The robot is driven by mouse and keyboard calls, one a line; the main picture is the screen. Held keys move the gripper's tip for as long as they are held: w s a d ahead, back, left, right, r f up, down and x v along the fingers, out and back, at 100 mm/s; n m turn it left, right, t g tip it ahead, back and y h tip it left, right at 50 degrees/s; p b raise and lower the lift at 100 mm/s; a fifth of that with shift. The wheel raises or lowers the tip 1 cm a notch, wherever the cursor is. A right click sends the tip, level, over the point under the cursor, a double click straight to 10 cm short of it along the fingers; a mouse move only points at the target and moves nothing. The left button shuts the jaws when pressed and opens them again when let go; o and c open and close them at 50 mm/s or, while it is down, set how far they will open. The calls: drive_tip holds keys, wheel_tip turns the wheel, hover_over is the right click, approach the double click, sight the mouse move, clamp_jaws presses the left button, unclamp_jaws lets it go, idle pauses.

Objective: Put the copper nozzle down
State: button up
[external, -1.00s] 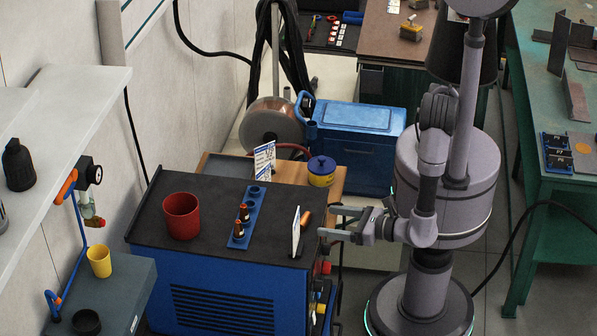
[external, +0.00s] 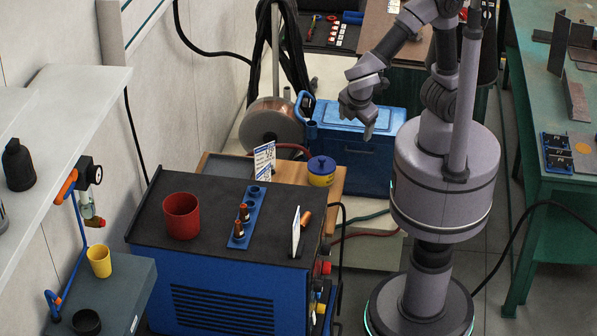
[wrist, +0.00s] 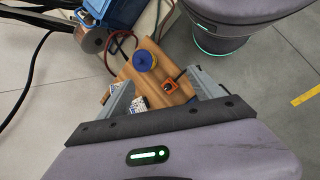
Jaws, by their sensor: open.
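A copper-coloured cylinder (external: 306,219), which looks like the copper nozzle, is at the right edge of the black cart top (external: 215,260), partly hidden behind a white upright card (external: 296,232). Whether it lies or leans is hard to tell. Two small copper-tipped pieces (external: 243,212) stand in a blue rack (external: 251,222) on the same top. My gripper (external: 369,132) is raised well away from the cart, in front of the blue toolbox (external: 345,117) in the picture, pointing down. In the wrist view its fingers (wrist: 160,79) are spread, with nothing held between them.
A red cup (external: 182,216) stands left on the cart top. Behind it, a wooden board (external: 337,184) carries a yellow pot with a blue lid (external: 321,172) and a printed card (external: 264,160). An orange item (wrist: 170,87) shows between my fingers in the wrist view.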

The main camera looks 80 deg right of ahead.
drive_tip(key=s+d+r+m+t+y, duration=0.1)
drive_tip(key=s+d+r+m+y, duration=0.2)
drive_tip(key=m, duration=0.7)
wheel_tip(320, 180, up, 2)
drive_tip(key=d+y, duration=0.2)
drive_tip(key=shift+s+r+t+y, duration=0.2)
drive_tip(key=shift+r+t+y, duration=0.05)
drive_tip(key=shift+t+y, duration=0.15)
drive_tip(key=r+m+t, duration=0.2)
drive_tip(key=m, duration=0.1)
drive_tip(key=r+m+y, duration=0.1)
drive_tip(key=shift+d+m+t, duration=0.3)
drive_tip(key=shift+t, duration=0.1)
drive_tip(key=shift+c, duration=0.9)
drive_tip(key=shift+w+d+r+m, duration=0.1)
drive_tip(key=shift+w+d+m, duration=0.05)
drive_tip(key=shift+m, duration=0.15)
